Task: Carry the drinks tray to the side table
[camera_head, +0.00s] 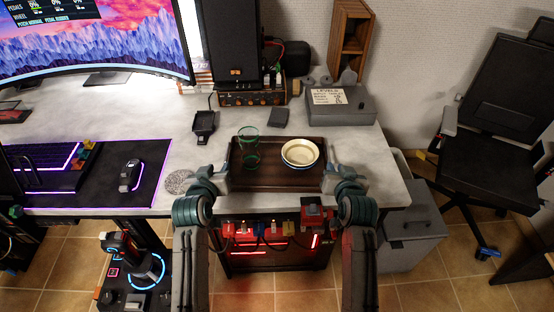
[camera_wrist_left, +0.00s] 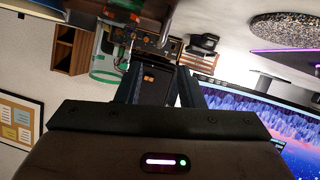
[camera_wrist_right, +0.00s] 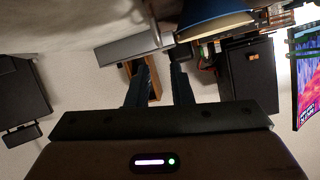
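The dark brown wooden tray (camera_head: 270,184) lies at the front edge of the desk. A green glass (camera_head: 249,150) stands on its left part and a pale bowl (camera_head: 300,153) on its right part. The glass also shows in the left wrist view (camera_wrist_left: 104,66), and the bowl's blue outside in the right wrist view (camera_wrist_right: 212,14). My left gripper (camera_head: 224,172) is at the tray's left end and my right gripper (camera_head: 328,172) at its right end. In both wrist views the fingers stand apart. I cannot tell whether they touch the tray. I cannot make out a side table.
A small dark holder (camera_head: 203,124) and a grey box with a label (camera_head: 342,108) are behind the tray. A mouse (camera_head: 130,174) lies on the mat to the left. A grey cabinet (camera_head: 410,238) and a black office chair (camera_head: 492,150) stand to the right. Tiled floor shows below.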

